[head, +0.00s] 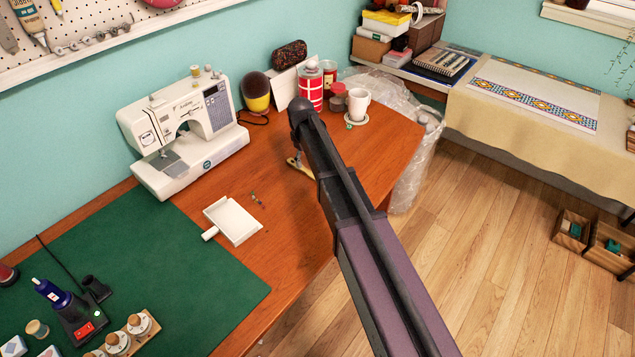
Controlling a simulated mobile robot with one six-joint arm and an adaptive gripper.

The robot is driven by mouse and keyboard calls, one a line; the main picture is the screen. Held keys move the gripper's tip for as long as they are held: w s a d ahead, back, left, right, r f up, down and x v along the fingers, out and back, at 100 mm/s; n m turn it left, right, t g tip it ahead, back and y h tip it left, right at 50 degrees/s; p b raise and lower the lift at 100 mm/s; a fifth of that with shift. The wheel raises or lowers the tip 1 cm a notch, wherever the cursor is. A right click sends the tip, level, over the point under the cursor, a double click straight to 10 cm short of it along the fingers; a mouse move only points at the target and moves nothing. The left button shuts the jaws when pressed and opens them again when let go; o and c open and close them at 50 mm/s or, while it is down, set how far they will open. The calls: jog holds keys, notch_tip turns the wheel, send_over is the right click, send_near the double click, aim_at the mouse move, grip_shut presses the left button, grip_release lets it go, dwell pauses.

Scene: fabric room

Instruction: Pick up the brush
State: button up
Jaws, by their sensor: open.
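A light wooden piece, which looks like part of the brush (299,167), lies on the brown table just left of my arm. The rest of it is hidden behind the arm. My gripper (296,155) is mostly hidden behind my own arm; only a small grey part shows, right above the wooden piece. It is open. I cannot tell whether its fingers touch the brush or stand around it.
A white dustpan (233,221) and small colored bits lie left of the arm. A sewing machine (184,133) stands behind. A red tin (310,89), jars and a white mug (358,103) stand near the wall. A green mat (190,285) covers the front left.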

aim_at(307, 171)
jog(key=shift+f, duration=0.1)
dwell(0.3)
jog(key=f+b, duration=0.3)
jog(key=shift+w+f, duration=0.15)
jog(key=shift+w, duration=0.2)
jog(key=shift+d+f+b, duration=0.1)
jog(key=shift+f+b, duration=0.75)
jog(key=shift+b, duration=0.2)
jog(key=shift+c, duration=0.2)
grip_shut()
